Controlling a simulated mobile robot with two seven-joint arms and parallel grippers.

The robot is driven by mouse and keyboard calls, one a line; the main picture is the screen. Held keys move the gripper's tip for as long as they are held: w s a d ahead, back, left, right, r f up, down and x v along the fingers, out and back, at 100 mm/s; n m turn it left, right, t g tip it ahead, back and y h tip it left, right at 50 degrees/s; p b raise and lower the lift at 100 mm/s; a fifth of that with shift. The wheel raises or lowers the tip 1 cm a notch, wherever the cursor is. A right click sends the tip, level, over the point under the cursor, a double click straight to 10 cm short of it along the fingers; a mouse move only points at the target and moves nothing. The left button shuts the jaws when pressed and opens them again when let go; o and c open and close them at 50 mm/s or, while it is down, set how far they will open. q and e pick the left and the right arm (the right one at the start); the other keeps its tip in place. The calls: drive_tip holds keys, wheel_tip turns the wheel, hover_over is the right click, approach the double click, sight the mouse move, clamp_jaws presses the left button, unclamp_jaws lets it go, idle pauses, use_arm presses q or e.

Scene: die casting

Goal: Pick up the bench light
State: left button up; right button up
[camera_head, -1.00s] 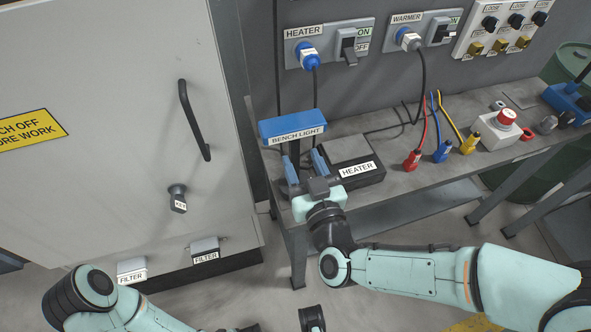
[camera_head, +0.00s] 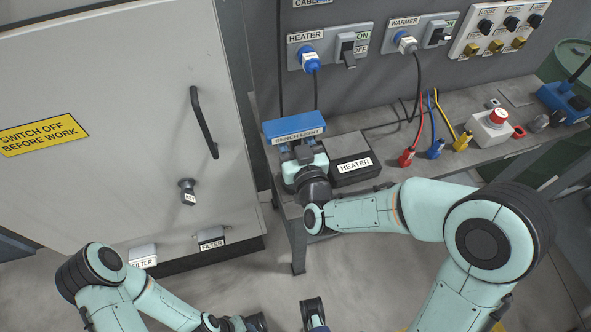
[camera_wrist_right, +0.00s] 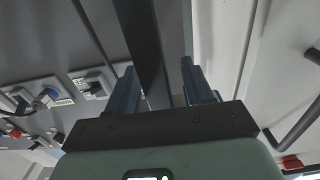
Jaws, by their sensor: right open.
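The bench light is a blue box-shaped head (camera_head: 294,128) labelled BENCH LIGHT, at the left end of the bench in the head view. My right gripper (camera_head: 295,148) is right in front of and just below the head. In the right wrist view its two blue fingers are apart, and a dark upright post (camera_wrist_right: 147,60) shows between them, seemingly the light's. I see no finger contact with the post. The light's base is hidden behind my gripper. A dark part, apparently of my left gripper (camera_head: 313,314), shows at the bottom edge; its fingertips are cut off.
A black HEATER box (camera_head: 355,168) stands close right of my right gripper. Red, blue and yellow plugs and a red stop button (camera_head: 499,117) are further right. A grey cabinet (camera_head: 110,110) with a handle stands left. The wall panel is behind.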

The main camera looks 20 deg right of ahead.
clamp_jaws()
idle(1.3)
drive_tip(key=shift+r, duration=0.15)
